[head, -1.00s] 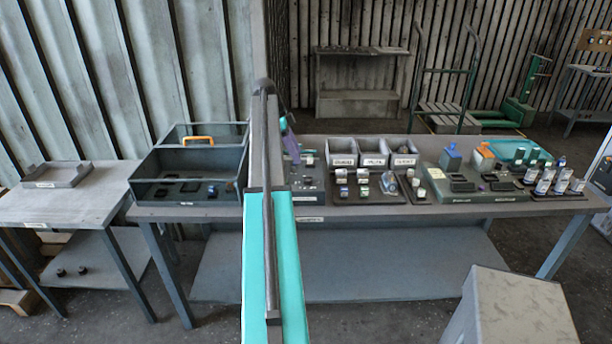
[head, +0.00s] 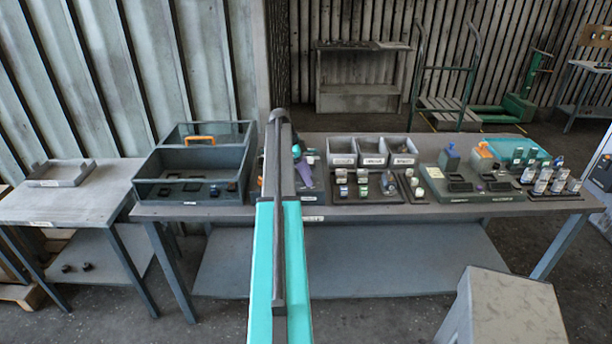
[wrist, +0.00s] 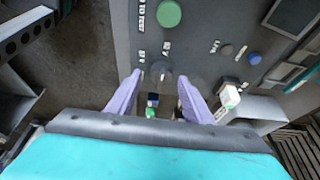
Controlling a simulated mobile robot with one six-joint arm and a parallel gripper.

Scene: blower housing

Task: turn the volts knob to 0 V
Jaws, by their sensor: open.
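In the wrist view my gripper (wrist: 161,92) has two lilac fingers spread apart, with a gap between them. Just beyond the fingertips, a small grey round part, seemingly the volts knob (wrist: 160,71), lies on the grey panel (wrist: 205,22) near small volt labels. Its pointer direction is too small to tell. The fingers appear to be on either side of the near part of it, and I cannot tell whether they touch it. In the head view my gripper (head: 304,172) is partly hidden behind my arm, over the bench; the knob is hidden there.
A green round knob (wrist: 169,13) and a blue one (wrist: 254,58) are on the same panel. In the head view a dark open box (head: 200,165) stands left of my arm. Grey labelled bins (head: 373,152) and small parts stand right. The bench's front edge is clear.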

